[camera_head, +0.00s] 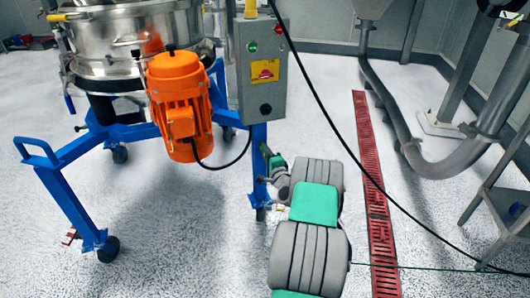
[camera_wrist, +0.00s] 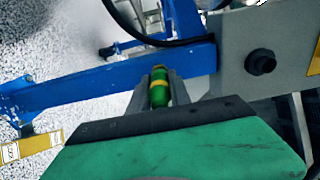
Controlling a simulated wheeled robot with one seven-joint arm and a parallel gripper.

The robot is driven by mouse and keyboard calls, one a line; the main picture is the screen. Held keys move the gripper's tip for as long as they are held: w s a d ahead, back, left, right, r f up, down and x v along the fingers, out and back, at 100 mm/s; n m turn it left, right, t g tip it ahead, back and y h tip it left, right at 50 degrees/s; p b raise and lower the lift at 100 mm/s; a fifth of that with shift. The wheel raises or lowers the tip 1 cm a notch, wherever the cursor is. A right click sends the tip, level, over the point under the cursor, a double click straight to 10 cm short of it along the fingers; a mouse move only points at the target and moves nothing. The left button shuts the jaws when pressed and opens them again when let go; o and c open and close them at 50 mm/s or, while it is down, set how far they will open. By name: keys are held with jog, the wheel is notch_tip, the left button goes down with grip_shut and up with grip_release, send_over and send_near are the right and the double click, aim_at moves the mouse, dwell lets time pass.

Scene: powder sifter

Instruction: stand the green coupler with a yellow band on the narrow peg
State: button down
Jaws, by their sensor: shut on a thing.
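The green coupler with a yellow band (camera_wrist: 159,88) is between the two grey fingers of my gripper (camera_wrist: 162,82) in the wrist view. The fingers are shut on it from both sides. In the head view, the green coupler (camera_head: 277,161) is a small patch at the end of my arm, beside the blue leg below the grey control box. My gripper (camera_head: 272,170) is small and partly hidden there by my own arm. I cannot make out the narrow peg in either view.
The blue sifter frame (camera_wrist: 110,82) runs close beyond my gripper. The grey control box (camera_head: 257,65) and orange motor (camera_head: 180,100) stand above and left. A black cable (camera_head: 320,100) hangs across the scene.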

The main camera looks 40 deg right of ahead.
jog(key=v, duration=0.5)
dwell(0.8)
jog(key=shift+a+r, duration=0.1)
